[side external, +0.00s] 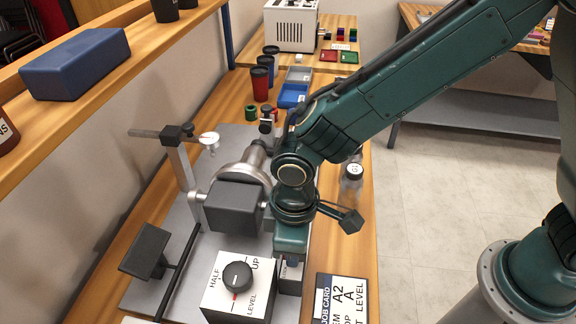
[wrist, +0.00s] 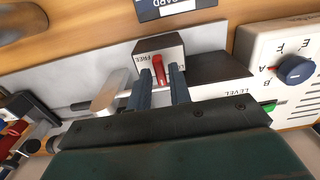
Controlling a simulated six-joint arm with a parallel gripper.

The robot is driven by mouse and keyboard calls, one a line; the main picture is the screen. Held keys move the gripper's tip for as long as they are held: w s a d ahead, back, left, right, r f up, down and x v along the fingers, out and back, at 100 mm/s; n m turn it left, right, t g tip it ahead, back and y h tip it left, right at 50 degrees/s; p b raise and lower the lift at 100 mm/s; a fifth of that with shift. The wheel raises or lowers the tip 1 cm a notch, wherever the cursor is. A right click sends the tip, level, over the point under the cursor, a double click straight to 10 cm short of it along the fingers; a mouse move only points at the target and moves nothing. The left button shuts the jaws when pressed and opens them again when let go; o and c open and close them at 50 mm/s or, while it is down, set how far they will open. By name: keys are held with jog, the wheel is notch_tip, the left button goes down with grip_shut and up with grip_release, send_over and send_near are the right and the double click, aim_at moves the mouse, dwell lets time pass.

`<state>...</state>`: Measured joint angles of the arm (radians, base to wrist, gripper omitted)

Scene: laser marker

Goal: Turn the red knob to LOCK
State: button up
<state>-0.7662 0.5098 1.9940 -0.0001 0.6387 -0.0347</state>
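The red knob (wrist: 159,70) is a narrow bar on a small dark box (wrist: 174,46) with a pale label face. The word FREE is at its left, and the other word, at its right, is mostly hidden by a finger. The bar stands nearly upright in the wrist view, between the two words. My gripper (wrist: 161,72) has one finger on each side of the knob. The fingers are apart, with slight gaps beside the knob; contact is not visible. In the side external view my gripper (side external: 290,262) points down over this box, and the knob is hidden.
A white box with a black knob (side external: 238,276), marked HALF, UP and LEVEL, stands close beside my gripper. A grey clamp body (side external: 233,208) is just behind. A job card (side external: 341,300) lies at the right. A blue knob (wrist: 296,70) shows in the wrist view.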

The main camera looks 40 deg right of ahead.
notch_tip(320, 180, up, 14)
jog(key=shift+f, duration=0.25)
dwell(0.3)
dwell(0.3)
notch_tip(320, 180, up, 7)
dwell(1.0)
jog(key=shift+d, duration=0.1)
jog(key=s+d+r+m+t+y, duration=0.1)
jog(key=d+r+m, duration=0.1)
jog(key=d, duration=0.6)
jog(key=s+d+r+m+t, duration=0.1)
jog(key=d+r+m, duration=0.1)
jog(key=d, duration=0.6)
jog(key=s+d+f+m+t, duration=0.1)
jog(key=s+d+m, duration=0.1)
jog(key=s+d, duration=0.3)
jog(key=s+d+f+m+t+h, duration=0.1)
jog(key=s+d+f+m+t, duration=0.1)
jog(key=s+d, duration=0.3)
jog(key=shift+d+m+t, duration=0.3)
jog(key=shift+d+m, duration=0.3)
jog(key=shift+d, duration=0.65)
